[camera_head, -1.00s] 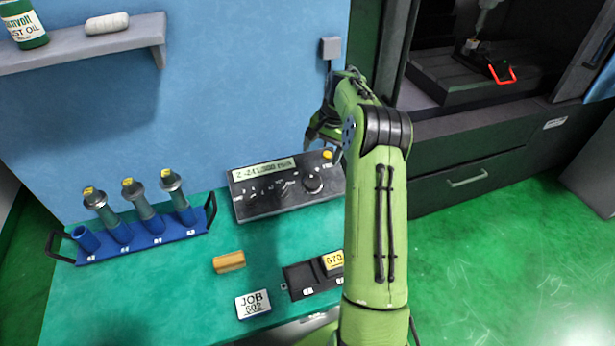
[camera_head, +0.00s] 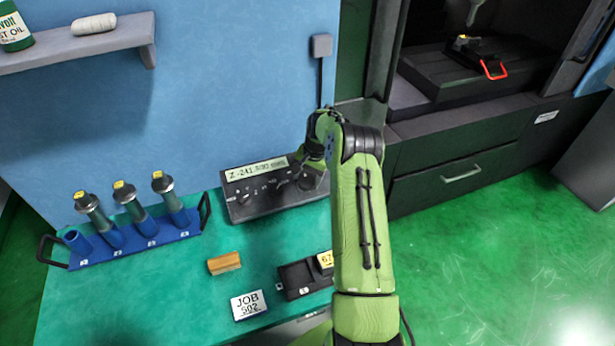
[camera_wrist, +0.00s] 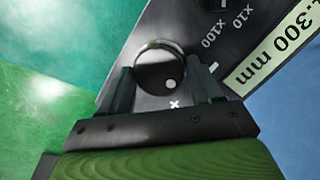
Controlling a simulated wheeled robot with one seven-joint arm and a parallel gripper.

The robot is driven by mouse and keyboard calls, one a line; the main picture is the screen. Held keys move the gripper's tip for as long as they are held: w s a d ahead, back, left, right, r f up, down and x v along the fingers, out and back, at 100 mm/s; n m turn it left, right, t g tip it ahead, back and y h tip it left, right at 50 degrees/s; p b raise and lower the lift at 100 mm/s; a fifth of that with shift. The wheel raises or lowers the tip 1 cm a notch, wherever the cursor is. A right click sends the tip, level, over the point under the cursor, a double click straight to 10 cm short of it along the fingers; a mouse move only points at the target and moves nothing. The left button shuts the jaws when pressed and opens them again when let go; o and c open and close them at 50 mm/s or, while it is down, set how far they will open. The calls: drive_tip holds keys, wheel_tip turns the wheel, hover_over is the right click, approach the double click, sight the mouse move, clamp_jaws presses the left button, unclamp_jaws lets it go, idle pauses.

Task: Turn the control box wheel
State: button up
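The control box (camera_head: 248,207) is a dark box with a lit readout and several knobs, at the back of the green bench against the blue wall. Its black round wheel (camera_wrist: 161,68) has a pale dot and fills the middle of the wrist view. My gripper (camera_wrist: 163,80) has one finger on each side of the wheel, spread about as wide as it. I see no clear contact between the fingers and the wheel. In the head view my gripper (camera_head: 312,160) is over the right end of the box and partly hides the wheel there.
A blue rack (camera_head: 140,248) with several tool holders stands left of the box. A wooden block (camera_head: 224,263), a JOB card (camera_head: 248,305) and a black tray (camera_head: 296,279) lie in front. A grey switch box (camera_head: 321,45) is on the wall above.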

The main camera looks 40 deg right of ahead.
drive_tip(key=c, duration=0.6)
drive_tip(key=shift+n, duration=0.4)
drive_tip(key=n+h+b, duration=0.1)
drive_tip(key=n+b, duration=0.1)
drive_tip(key=n, duration=0.1)
drive_tip(key=shift+w+a+n+g, duration=0.1)
drive_tip(key=shift+n+g, duration=0.2)
drive_tip(key=n+b, duration=0.1)
drive_tip(key=n, duration=0.1)
drive_tip(key=n+h+b, duration=0.1)
drive_tip(key=n, duration=0.2)
drive_tip(key=shift+a+f+h, duration=0.1)
drive_tip(key=shift+a+h, duration=0.1)
drive_tip(key=shift+h, duration=0.1)
drive_tip(key=n+h+b, duration=0.1)
drive_tip(key=n, duration=0.2)
drive_tip(key=n+b, duration=0.2)
drive_tip(key=n, duration=0.1)
drive_tip(key=shift+a+h, duration=0.15)
drive_tip(key=shift+h, duration=0.25)
drive_tip(key=n+b, duration=0.1)
drive_tip(key=n+t, duration=0.1)
drive_tip(key=n, duration=0.1)
drive_tip(key=n+h+b, duration=0.1)
drive_tip(key=n, duration=0.1)
drive_tip(key=shift+s+a+t+b, duration=0.1)
drive_tip(key=shift+s+t+b, duration=0.15)
drive_tip(key=shift+t+b, duration=0.05)
drive_tip(key=shift+n, duration=0.4)
